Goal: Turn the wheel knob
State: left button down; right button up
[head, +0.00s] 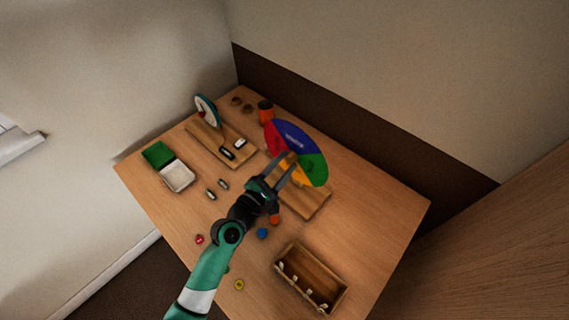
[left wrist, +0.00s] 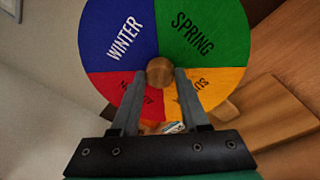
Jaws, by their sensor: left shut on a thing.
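The season wheel (head: 316,167) stands upright on a wooden base (head: 306,203) near the middle of the table. It has blue, green, yellow and red quarters. In the left wrist view the wheel (left wrist: 205,35) shows WINTER at upper left and SPRING at upper right; the lower words are partly hidden by my fingers. The round wooden knob (left wrist: 160,70) is at the wheel's centre. My left gripper (head: 285,170) is at the wheel's face. In the left wrist view my left gripper (left wrist: 160,73) is shut on the knob, one finger on each side. My right gripper is not in view.
A clock-like disc (head: 206,110) stands on a wooden board at the back left. A green-lidded white box (head: 178,177) lies at the left. An open wooden tray (head: 337,300) is at the front right. Small coloured balls, including a blue one (head: 262,233), lie near my arm.

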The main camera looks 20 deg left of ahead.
pick_arm(q)
jog(key=m+b, duration=0.2)
jog(key=shift+f+m, duration=0.25)
jog(key=shift+m, duration=0.05)
jog(key=m+b, duration=0.3)
jog(key=shift+m+t+h, duration=0.3)
jog(key=shift+m+t, duration=0.1)
jog(key=m+b, duration=0.3)
jog(key=m, duration=0.1)
jog(key=m+h+b, duration=0.1)
jog(key=m+b, duration=0.3)
jog(key=shift+a+f, duration=0.15)
jog(key=shift+r+m+h+b, duration=0.2)
jog(key=shift+m+h+b, duration=0.3)
jog(key=shift+m+b, duration=1.6)
jog(key=shift+m, duration=0.4)
jog(key=shift+c, duration=2)
grip_release()
